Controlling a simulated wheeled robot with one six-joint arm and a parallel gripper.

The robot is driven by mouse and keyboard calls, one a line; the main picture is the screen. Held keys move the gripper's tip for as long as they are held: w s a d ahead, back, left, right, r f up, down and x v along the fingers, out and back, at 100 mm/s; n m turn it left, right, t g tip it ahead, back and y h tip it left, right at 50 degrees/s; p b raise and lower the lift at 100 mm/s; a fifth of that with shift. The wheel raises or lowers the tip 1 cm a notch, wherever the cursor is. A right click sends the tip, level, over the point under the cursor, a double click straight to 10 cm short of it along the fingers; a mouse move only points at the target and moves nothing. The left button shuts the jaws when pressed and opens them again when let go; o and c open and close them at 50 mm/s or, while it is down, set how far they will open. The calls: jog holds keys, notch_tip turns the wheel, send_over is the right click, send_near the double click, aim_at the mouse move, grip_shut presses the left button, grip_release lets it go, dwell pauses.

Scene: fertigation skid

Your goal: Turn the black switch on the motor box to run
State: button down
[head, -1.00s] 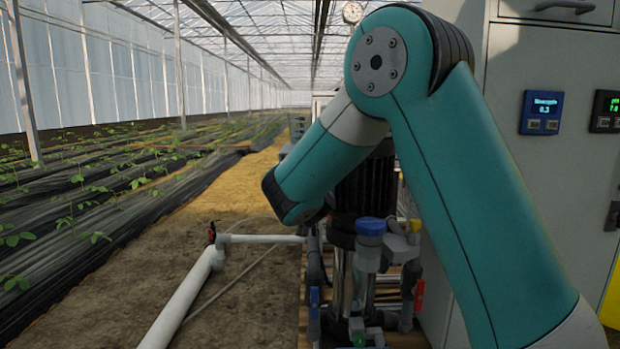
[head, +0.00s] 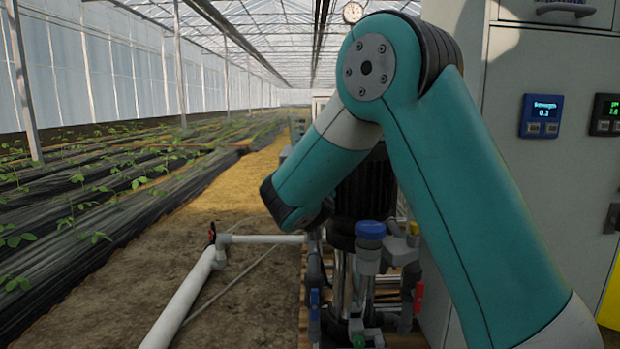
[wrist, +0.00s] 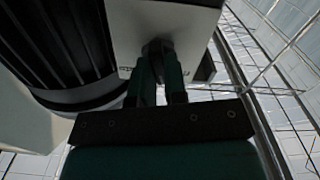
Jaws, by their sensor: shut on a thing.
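In the wrist view, the pale motor box (wrist: 122,28) is at the top, beside the black ribbed motor (wrist: 55,45). My gripper (wrist: 158,54) reaches up to the face of the box with its two dark green fingers. The fingers are shut on the black switch (wrist: 157,45), a small dark knob that shows only partly between the tips. The switch's exact angle and most of the lettering around it are hidden or too dark to read. In the head view, my arm hides the gripper and the switch, and the motor (head: 368,200) shows behind the arm.
A tall grey cabinet (head: 505,150) with a blue display (head: 541,115) stands at the right. A blue-capped fitting (head: 370,230) and pipework are below the motor. A white pipe (head: 185,300) lies on the ground at the left, near the crop rows.

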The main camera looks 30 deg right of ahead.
jog(key=n+p, duration=0.2)
jog(key=n, duration=0.3)
jog(key=shift+a+n, duration=0.15)
jog(key=shift+n, duration=0.15)
jog(key=shift+p, duration=0.3)
jog(key=c, duration=1.2)
grip_release()
jog(key=shift+o, duration=0.2)
jog(key=shift+f, duration=0.1)
jog(key=b+v, duration=0.4)
jog(key=v, duration=1.3)
